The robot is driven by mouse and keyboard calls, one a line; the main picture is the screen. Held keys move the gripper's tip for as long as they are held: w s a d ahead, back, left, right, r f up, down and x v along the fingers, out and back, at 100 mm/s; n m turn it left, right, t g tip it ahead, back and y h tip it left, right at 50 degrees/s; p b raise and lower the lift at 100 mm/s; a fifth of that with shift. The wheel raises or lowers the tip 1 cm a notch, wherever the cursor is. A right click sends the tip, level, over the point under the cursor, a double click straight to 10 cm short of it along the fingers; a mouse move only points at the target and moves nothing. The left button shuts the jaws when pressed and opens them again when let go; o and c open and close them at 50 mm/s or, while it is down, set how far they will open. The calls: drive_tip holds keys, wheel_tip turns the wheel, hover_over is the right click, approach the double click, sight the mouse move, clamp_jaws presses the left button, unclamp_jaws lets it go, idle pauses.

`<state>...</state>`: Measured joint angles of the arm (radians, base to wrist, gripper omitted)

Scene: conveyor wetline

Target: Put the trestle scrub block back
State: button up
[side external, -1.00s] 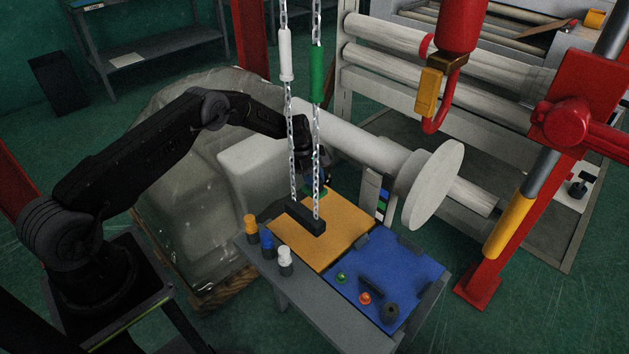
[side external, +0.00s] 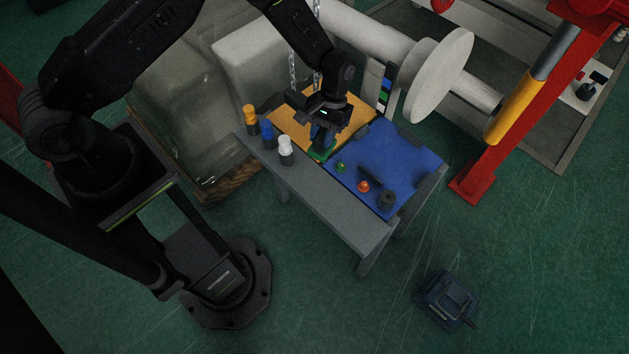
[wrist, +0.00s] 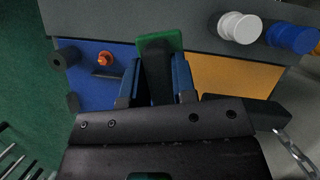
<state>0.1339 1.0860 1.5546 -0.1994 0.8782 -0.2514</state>
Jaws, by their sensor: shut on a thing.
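The scrub block, dark with a green edge, is between the blue fingers of my gripper (wrist: 157,82) in the wrist view. My gripper is shut on it. The block's green part (wrist: 165,43) shows past the fingertips. In the side view my gripper (side external: 322,138) points down, and the block's green part (side external: 319,154) shows below it, near the border of the orange panel (side external: 352,117) and the blue panel (side external: 410,155). I cannot tell whether the block touches the surface. These panels lie on the grey trestle table (side external: 320,192).
Orange, blue and white-topped cylinders (side external: 285,150) line the table's left edge. Green and red buttons (side external: 363,187) and a black knob (side external: 387,199) sit on the blue panel. A hanging chain (side external: 318,78) and a white roller disc (side external: 438,75) are close behind. A dark blue box (side external: 447,298) lies on the floor.

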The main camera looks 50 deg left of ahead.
drive_tip(key=s+d+m+y, duration=0.1)
drive_tip(key=s+d+m, duration=0.15)
drive_tip(key=s, duration=0.25)
drive_tip(key=shift+m, duration=0.35)
drive_tip(key=shift+w+a+f, duration=0.1)
drive_tip(key=shift+a+f, duration=0.05)
drive_tip(key=shift+f, duration=2.2)
drive_tip(key=shift+w+a+f, duration=0.1)
drive_tip(key=shift+f, duration=2.2)
drive_tip(key=shift+f, duration=0.1)
drive_tip(key=o, duration=0.9)
drive_tip(key=v, duration=1.2)
drive_tip(key=shift+d, duration=0.1)
